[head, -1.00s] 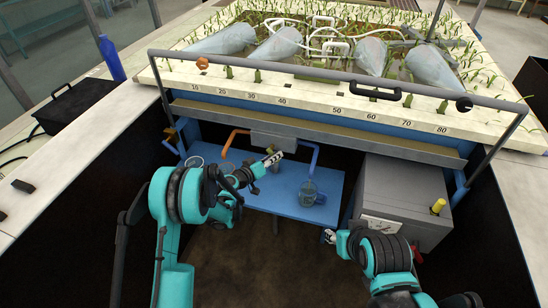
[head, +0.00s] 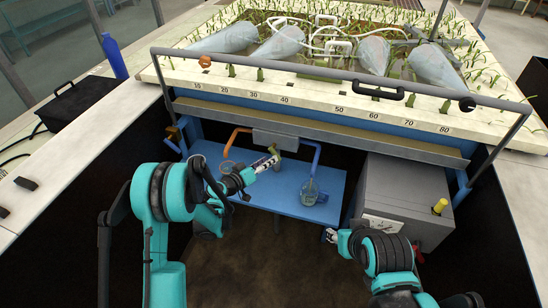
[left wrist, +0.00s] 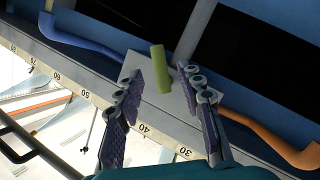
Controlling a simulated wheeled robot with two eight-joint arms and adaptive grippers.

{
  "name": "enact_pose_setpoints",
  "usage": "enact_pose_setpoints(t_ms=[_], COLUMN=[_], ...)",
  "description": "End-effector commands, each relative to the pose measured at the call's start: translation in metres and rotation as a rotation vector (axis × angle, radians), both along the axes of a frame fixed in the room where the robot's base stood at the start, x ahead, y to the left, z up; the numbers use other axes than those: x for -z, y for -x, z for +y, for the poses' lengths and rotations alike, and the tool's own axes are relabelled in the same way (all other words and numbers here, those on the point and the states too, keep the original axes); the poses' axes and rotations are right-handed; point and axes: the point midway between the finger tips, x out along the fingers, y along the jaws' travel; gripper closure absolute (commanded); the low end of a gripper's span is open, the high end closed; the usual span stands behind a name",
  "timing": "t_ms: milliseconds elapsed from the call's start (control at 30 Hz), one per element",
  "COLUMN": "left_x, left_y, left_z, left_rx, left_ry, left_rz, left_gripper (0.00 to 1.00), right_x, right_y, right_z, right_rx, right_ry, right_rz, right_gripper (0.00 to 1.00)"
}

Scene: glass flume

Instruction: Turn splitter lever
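The splitter is a grey box (head: 275,138) under the flume edge, with an orange pipe (head: 236,136) on its left and a blue pipe (head: 315,156) on its right. Its yellow-green lever (left wrist: 160,68) shows in the left wrist view, tilted slightly. In the head view my left gripper (head: 268,162) is just in front of the box and partly hides the lever. In the left wrist view my left gripper (left wrist: 158,88) is open, its fingers on either side of the lever; contact is not visible. My right gripper (head: 330,236) is low, left of the grey cabinet; its fingers are unclear.
A blue table (head: 270,193) below the pipes bears glass vessels, one a beaker (head: 310,192) at the right. A grey cabinet (head: 405,200) with a yellow knob stands right. A rail (head: 340,75) and the numbered flume edge (head: 240,95) lie above.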

Motion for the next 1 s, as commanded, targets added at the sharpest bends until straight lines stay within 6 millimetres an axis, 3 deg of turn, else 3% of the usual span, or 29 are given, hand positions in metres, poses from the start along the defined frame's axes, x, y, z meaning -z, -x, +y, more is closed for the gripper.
enact_pose_setpoints(t_ms=[133,333,1000], left_x=[-0.007,-0.012,-0.017], left_y=[0.024,0.042,0.048], left_z=[0.021,0.036,0.039], left_rx=[-0.002,-0.002,0.001], left_ry=[0.0,0.001,-0.007], left_rz=[0.001,0.0,0.006], left_gripper=[0.62,0.62,0.62], right_x=[0.0,0.0,0.0], right_y=[0.0,0.0,0.0], right_z=[0.0,0.0,0.0], right_rx=[0.0,0.0,0.0], right_ry=[0.0,0.0,0.0], right_rz=[0.0,0.0,0.0], right_gripper=[0.6,0.6,0.6])
